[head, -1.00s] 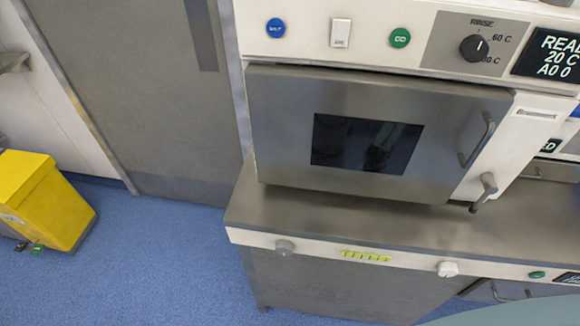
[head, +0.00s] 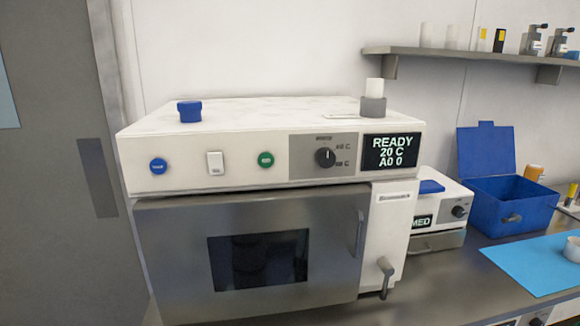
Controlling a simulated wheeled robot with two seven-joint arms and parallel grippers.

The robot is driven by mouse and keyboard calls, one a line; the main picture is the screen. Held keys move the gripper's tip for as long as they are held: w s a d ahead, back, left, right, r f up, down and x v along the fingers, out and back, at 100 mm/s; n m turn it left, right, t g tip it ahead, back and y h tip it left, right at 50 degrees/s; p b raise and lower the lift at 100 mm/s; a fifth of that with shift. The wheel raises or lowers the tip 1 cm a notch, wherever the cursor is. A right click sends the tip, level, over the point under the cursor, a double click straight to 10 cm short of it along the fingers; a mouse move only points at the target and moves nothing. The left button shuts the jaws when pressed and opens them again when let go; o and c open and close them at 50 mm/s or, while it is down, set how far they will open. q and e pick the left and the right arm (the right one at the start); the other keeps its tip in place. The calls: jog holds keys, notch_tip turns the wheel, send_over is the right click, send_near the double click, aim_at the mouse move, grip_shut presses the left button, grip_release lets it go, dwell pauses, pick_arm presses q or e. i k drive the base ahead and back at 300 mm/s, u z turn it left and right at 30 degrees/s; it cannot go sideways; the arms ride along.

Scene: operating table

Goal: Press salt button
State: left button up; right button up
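The salt button is the round blue button (head: 158,166) at the left end of the white front panel of the washer (head: 240,194); its label is blurred now. To its right are a white rocker switch (head: 215,162), a round green button (head: 265,160), a black rinse knob (head: 325,157) and a display (head: 390,151) reading READY, 20 C, A0 0. The washer's steel door (head: 180,250) with a dark window looks closed. Neither of my grippers is in view.
A blue lidded pot (head: 189,111) and a grey holder with a white cylinder (head: 373,106) stand on the washer. At right are a smaller white device (head: 440,205), an open blue box (head: 508,205) and a light-blue mat (head: 540,262). A shelf (head: 450,56) hangs above. A grey door (head: 50,180) stands at left.

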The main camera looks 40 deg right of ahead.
aim_at(158, 166)
jog(key=k, duration=0.25)
jog(key=z, duration=1.3)
jog(key=i, duration=0.55)
jog(key=u, duration=0.45)
